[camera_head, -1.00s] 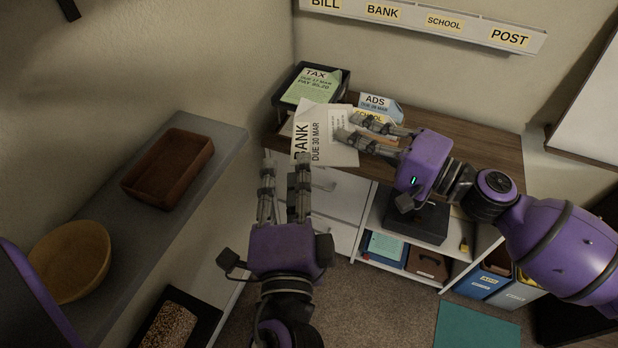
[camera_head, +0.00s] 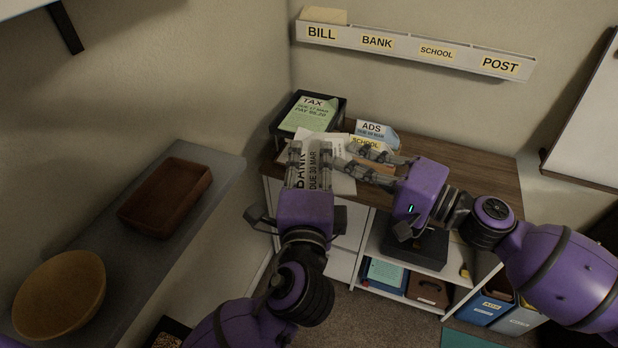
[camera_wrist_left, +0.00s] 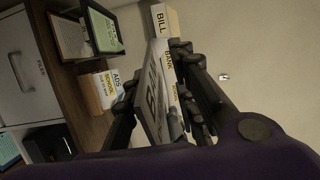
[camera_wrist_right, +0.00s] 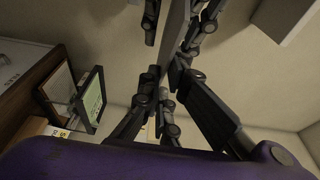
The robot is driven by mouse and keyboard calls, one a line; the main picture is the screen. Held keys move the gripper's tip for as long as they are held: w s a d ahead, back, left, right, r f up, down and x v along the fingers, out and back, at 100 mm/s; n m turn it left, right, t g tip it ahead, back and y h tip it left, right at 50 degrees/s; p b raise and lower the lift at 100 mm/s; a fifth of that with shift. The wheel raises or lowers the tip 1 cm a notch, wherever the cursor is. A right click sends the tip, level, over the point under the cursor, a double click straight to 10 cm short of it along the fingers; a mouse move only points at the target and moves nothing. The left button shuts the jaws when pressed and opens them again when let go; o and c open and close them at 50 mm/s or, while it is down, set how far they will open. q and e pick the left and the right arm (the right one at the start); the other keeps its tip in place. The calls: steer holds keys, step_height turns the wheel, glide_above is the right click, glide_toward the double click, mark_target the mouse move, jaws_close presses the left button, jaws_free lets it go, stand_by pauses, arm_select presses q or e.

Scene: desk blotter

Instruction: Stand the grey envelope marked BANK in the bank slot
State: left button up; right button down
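The grey BANK envelope (camera_head: 339,183) is in the air over the front edge of the desk, its text running sideways. My right gripper (camera_head: 352,160) is shut on its right part; the envelope also shows between those fingers in the right wrist view (camera_wrist_right: 176,32). My left gripper (camera_head: 310,150) is at the envelope's left part, its fingers spread with the lettering visible between them. In the left wrist view the envelope (camera_wrist_left: 154,95) lies between the open fingers. The bank slot (camera_head: 377,42) is in the white wall rack, between BILL and SCHOOL.
A cream envelope (camera_head: 324,15) stands in the BILL slot. The green TAX envelope (camera_head: 311,115) lies in a dark tray at the desk's left. ADS (camera_head: 372,130) and SCHOOL (camera_head: 366,142) envelopes stand behind my right fingers. A shelf with a brown tray (camera_head: 167,198) and bowl (camera_head: 60,293) is left.

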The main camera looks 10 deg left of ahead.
arm_select(q)
steer(key=shift+w, duration=0.55)
jaws_close()
arm_select(e)
steer(key=c, duration=1.9)
jaws_free()
steer(key=shift+o, duration=0.2)
